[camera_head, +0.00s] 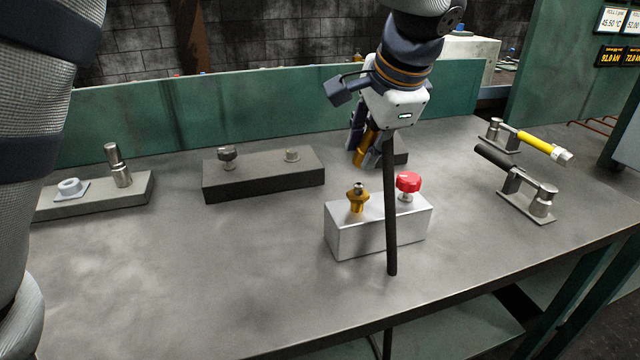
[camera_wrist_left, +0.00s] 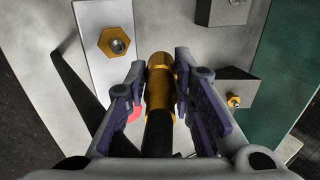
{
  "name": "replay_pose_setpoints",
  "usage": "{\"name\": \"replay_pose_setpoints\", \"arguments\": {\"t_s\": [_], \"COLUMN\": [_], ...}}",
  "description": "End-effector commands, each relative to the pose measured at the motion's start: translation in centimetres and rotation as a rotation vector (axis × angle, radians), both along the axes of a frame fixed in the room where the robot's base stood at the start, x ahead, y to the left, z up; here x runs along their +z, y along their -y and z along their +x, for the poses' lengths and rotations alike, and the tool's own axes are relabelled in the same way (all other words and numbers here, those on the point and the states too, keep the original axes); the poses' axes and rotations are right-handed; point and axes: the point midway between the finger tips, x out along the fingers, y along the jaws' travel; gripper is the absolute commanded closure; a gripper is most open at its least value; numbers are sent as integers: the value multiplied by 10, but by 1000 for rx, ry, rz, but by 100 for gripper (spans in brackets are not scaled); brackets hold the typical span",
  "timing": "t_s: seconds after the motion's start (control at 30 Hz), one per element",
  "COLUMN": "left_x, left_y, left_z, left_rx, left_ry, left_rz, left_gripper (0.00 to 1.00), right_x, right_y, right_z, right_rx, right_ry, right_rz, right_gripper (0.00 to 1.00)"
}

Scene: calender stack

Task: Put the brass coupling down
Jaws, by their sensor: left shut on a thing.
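My left gripper (camera_head: 368,152) is shut on the brass coupling (camera_head: 364,148), above the workbench and behind the silver block (camera_head: 345,238). A black hose (camera_head: 391,220) hangs from the coupling and passes in front of the block. The left wrist view shows the coupling (camera_wrist_left: 158,92) between my left fingers (camera_wrist_left: 159,78), with the hose running toward the camera. A brass fitting (camera_head: 357,198) stands on the block, apart from the coupling; it also shows in the wrist view (camera_wrist_left: 115,42). A red knob (camera_head: 408,183) stands at the block's right end. My right gripper is not in view.
A dark block (camera_head: 262,185) with a knob and a small fitting stands left of the silver block. A grey plate (camera_head: 100,201) with a post lies further left. Two lever clamps (camera_head: 522,190) (camera_head: 530,143) are at the right. The front left of the bench (camera_head: 200,280) is clear.

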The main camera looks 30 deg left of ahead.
Motion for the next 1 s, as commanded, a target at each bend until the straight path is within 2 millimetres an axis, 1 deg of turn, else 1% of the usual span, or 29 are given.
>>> {"name": "replay_pose_setpoints", "arguments": {"t_s": [0.07, 0.3, 0.4, 0.5, 0.57, 0.67, 0.73, 0.8, 0.87, 1.0], "left_x": [-9, -47, -69, -79, -82, -92, -104, -120, -129, -130], "left_y": [-13, -81, -96, -106, -109, -116, -124, -123, -123, -123], "left_z": [7, 40, 47, 52, 54, 57, 61, 61, 61, 61], "left_rx": [2, 5, 2, 1, 0, 1, 2, -1, 0, 0], "left_ry": [-5, -10, -10, -6, -4, -5, -6, -7, -4, 2], "left_rz": [-2, -5, -2, 0, 1, -1, -1, 1, 1, 0], "left_gripper": [100, 100, 100, 100, 100, 100, 100, 100, 100, 100], "right_x": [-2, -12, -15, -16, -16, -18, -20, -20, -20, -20], "right_y": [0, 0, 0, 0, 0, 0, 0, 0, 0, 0], "right_z": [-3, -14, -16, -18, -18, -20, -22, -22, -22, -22], "right_rx": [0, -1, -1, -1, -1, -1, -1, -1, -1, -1], "right_ry": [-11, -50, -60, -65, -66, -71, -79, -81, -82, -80], "right_rz": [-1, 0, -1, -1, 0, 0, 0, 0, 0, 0], "right_gripper": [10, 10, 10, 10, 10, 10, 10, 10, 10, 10]}}
